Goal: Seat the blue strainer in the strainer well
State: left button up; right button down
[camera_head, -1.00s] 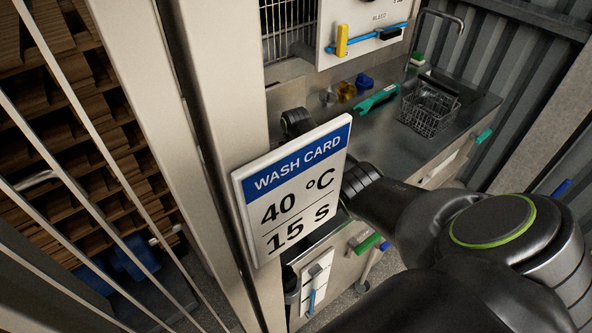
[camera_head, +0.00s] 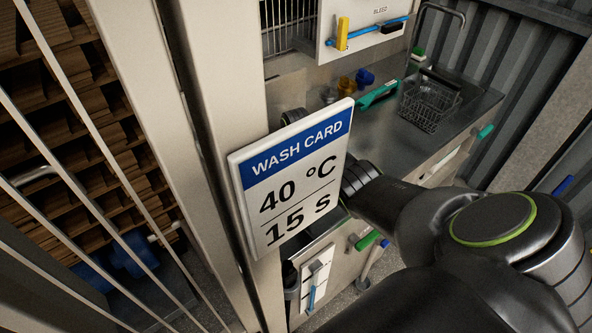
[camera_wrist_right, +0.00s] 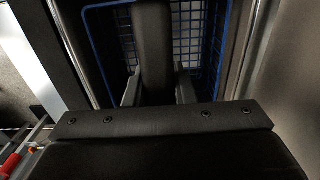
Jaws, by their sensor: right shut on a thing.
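In the right wrist view a blue-rimmed wire mesh basket, the blue strainer (camera_wrist_right: 205,45), hangs beyond my right gripper (camera_wrist_right: 159,88). A dark upright bar (camera_wrist_right: 153,40) runs between the fingers, and the gripper is shut on it. It looks like the strainer's handle, though the join is hidden. In the head view my right arm reaches in from the right, and its gripper and the strainer are hidden behind the wash card. I cannot make out the strainer well in either view. My left gripper is not in view.
The wash card (camera_head: 291,165) stands in front of my right wrist. Behind it is a steel counter (camera_head: 395,140) with a wire basket (camera_head: 430,105), a teal tool (camera_head: 379,94) and small blue and amber pieces. A pale post (camera_head: 180,130) and bars (camera_head: 75,100) stand at left.

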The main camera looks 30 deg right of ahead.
jog(key=shift+f, duration=0.3)
dwell(0.4)
jog(key=shift+f+b, duration=1.2)
jog(key=shift+f, duration=0.35)
jog(key=shift+f+b, duration=1.15)
jog(key=shift+f, duration=0.1)
jog(key=shift+w, duration=0.1)
jog(key=shift+f, duration=0.2)
jog(key=c, duration=1.1)
grip_release()
